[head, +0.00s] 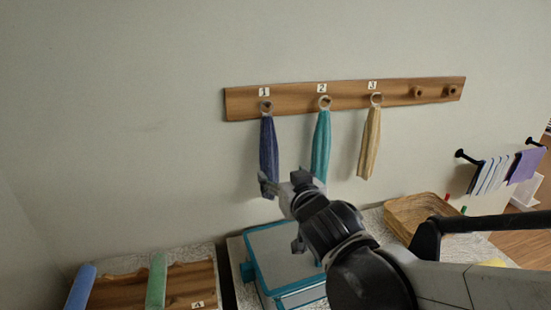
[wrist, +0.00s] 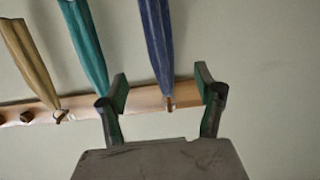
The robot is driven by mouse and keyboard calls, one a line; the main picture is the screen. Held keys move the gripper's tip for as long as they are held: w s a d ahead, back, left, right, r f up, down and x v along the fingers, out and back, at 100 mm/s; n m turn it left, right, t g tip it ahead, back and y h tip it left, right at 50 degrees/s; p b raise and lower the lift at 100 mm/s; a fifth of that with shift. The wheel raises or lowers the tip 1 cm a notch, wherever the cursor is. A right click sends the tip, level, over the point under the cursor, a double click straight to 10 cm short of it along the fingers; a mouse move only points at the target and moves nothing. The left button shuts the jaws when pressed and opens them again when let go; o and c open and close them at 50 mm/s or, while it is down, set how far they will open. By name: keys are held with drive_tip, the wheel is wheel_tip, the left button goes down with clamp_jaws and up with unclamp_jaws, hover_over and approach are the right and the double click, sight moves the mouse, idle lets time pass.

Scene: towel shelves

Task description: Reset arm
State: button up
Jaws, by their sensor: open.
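My gripper (head: 283,184) is open and appears empty. In the head view its fingertips overlap the lower end of the dark blue towel (head: 268,145), which hangs on peg 1. In the wrist view the picture is upside down, and the open gripper (wrist: 162,92) frames the blue towel's peg, with the blue towel (wrist: 155,40) beyond the fingers. A teal towel (head: 321,145) hangs on peg 2 and a beige towel (head: 369,145) on peg 3. Whether a finger touches the blue towel cannot be told.
The wooden peg rail (head: 240,104) has two bare pegs at its right. Below are a blue-edged box (head: 290,250), a wicker basket (head: 410,215) and a wooden rack (head: 130,288) with blue and green rolls. Purple and striped cloths (head: 525,165) hang at the right.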

drive_tip(key=s+d+f+m+g+h+b, duration=0.1)
drive_tip(key=s+d+f+g+h, duration=0.15)
drive_tip(key=d, duration=0.35)
drive_tip(key=s+d+f+m+g+h, duration=0.1)
drive_tip(key=s+d+f, duration=0.1)
drive_tip(key=s+d, duration=0.25)
drive_tip(key=s+d+f+g, duration=0.2)
drive_tip(key=s+d, duration=0.1)
drive_tip(key=s, duration=0.3)
drive_tip(key=s+d+f+g+b, duration=0.1)
drive_tip(key=s+d+f+g, duration=0.1)
drive_tip(key=s, duration=0.3)
drive_tip(key=shift+s+d+f+m+g, duration=0.35)
drive_tip(key=shift+d+f+m, duration=0.1)
drive_tip(key=shift+f, duration=0.4)
